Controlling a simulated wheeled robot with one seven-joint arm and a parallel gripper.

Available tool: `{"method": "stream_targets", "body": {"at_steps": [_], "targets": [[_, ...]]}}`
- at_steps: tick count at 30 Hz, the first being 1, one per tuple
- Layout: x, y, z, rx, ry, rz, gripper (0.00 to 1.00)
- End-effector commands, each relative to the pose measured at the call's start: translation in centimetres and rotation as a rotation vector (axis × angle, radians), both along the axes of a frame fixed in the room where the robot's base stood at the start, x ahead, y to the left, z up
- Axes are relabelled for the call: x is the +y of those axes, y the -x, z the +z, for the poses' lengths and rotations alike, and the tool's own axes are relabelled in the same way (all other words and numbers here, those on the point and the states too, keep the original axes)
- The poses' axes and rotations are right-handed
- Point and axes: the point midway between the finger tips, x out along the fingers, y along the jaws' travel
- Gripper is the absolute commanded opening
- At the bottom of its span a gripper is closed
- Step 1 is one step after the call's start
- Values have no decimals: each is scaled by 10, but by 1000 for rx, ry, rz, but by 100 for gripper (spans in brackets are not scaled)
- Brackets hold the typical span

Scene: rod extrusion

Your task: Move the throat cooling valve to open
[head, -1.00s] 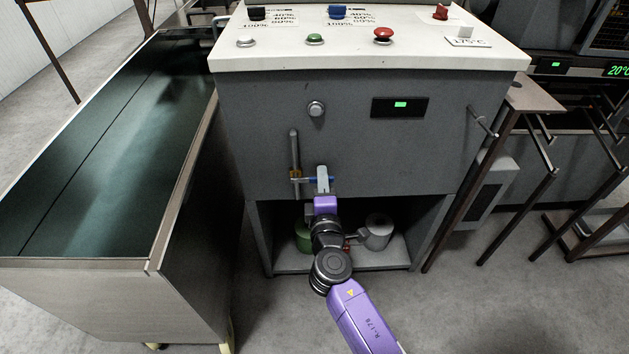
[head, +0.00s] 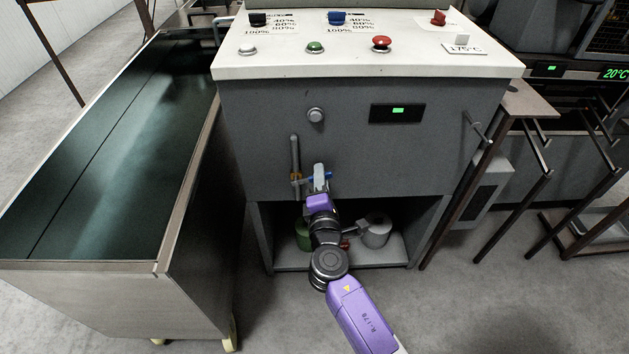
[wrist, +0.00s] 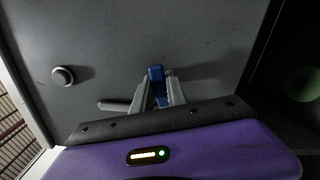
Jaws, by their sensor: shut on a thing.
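The handle points to the right, across the pipe, in the head view. My gripper (head: 319,173) is at the handle, in front of the cabinet. In the wrist view the blue handle (wrist: 156,75) sits between the two grey fingertips of my gripper (wrist: 157,88), which are shut on it. The fingers hide part of the handle, and the brass body is hidden in the wrist view.
A long green-lined bin (head: 120,150) stands close on the left. Above the valve are a round knob (head: 315,115) and a green-lit display (head: 397,112). The cabinet's open lower bay holds a grey cylinder (head: 376,232) and a green one (head: 303,235). Brown metal stands (head: 515,170) are on the right.

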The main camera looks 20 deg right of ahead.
Motion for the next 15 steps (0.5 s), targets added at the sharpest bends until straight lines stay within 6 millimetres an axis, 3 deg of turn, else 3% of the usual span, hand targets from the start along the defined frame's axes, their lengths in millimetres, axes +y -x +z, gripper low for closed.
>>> {"method": "stream_targets", "body": {"at_steps": [15], "targets": [[2,-1,5,15,50,3,0]]}}
